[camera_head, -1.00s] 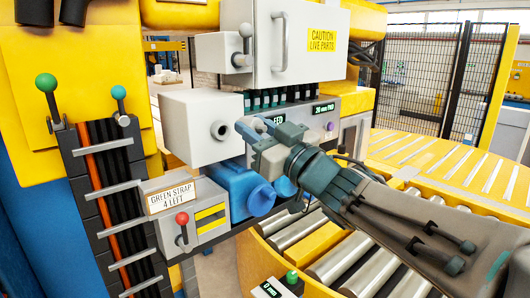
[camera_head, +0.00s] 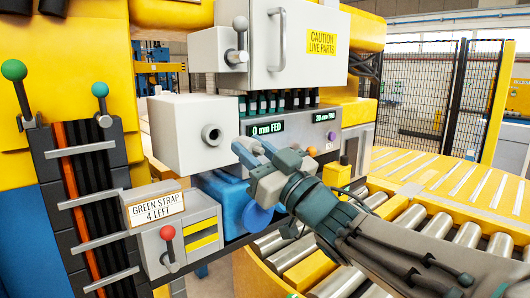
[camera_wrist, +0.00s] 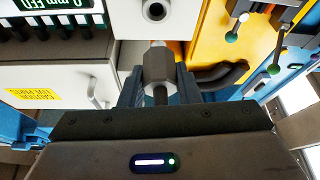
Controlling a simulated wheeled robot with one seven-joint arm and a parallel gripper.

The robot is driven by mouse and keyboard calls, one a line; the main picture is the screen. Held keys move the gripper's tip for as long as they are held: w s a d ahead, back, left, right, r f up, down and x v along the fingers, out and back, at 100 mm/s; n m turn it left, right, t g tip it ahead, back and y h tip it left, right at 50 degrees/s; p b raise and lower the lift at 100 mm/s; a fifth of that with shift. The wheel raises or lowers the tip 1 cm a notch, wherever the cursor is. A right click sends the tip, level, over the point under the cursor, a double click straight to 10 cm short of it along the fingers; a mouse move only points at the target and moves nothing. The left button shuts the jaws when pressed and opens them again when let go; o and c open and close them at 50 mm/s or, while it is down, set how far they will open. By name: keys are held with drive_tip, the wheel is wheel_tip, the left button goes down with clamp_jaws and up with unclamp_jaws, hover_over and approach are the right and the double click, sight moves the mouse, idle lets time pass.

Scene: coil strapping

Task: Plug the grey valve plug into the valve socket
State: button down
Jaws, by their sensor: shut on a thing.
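The valve socket (camera_head: 211,135) is a round grey port with a dark hole on the front of a white box (camera_head: 178,133). It also shows at the top of the wrist view (camera_wrist: 156,11). My gripper (camera_head: 250,150) is just right of and slightly below the socket in the head view. In the wrist view my gripper (camera_wrist: 158,85) is shut on the grey valve plug (camera_wrist: 158,64), a hexagonal body with a narrower tip. The tip points at the socket, with a visible gap between them. The plug is hard to pick out in the head view.
A blue rounded housing (camera_head: 222,200) sits below the socket. A red-knobbed lever (camera_head: 168,240) and a green-strap sign (camera_head: 156,207) are at lower left. A display panel (camera_head: 290,128) is at right, above my gripper. A black hose (camera_wrist: 222,75) shows in the wrist view.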

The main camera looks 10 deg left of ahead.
drive_tip(key=shift+w+a+b, duration=0.4)
drive_tip(key=shift+w+a, duration=1.5)
drive_tip(key=shift+a, duration=0.25)
drive_tip(key=shift+b, duration=0.5)
drive_tip(key=shift+w+a, duration=0.1)
drive_tip(key=shift+a, duration=0.05)
drive_tip(key=shift+w+a, duration=0.9)
drive_tip(key=shift+a, duration=0.2)
drive_tip(key=c, duration=1)
unclamp_jaws()
